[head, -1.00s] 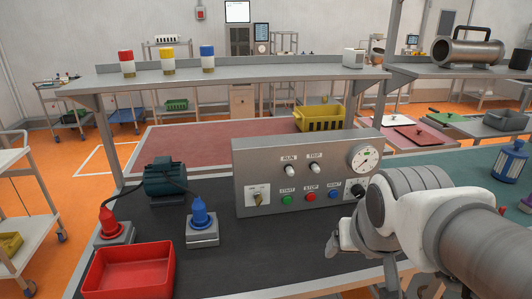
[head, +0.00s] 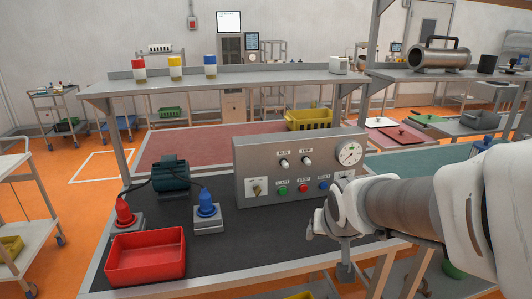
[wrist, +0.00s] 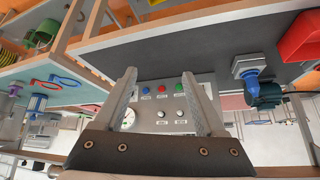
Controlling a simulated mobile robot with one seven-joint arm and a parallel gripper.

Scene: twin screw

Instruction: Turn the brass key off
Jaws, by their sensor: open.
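The brass key (head: 257,187) sits on a pale plate at the lower left of the grey control panel (head: 244,158). It looks roughly upright. In the wrist view, which is upside down, the panel (wrist: 172,126) shows beyond and between my fingers. I cannot make out the key there; my right-hand finger covers part of that side of the panel. My gripper (wrist: 159,76) is open with nothing between its fingers. In the head view my wrist is in front of the panel's lower right, apart from the key, and the fingers are not clearly visible.
The panel carries green (head: 282,190), red (head: 303,188) and blue (head: 324,185) buttons, two white knobs and a gauge (head: 349,153). Left of it stand a blue plug (head: 207,203), a motor (head: 171,176), a red plug (head: 124,212) and a red tray (head: 146,275). The dark bench front is clear.

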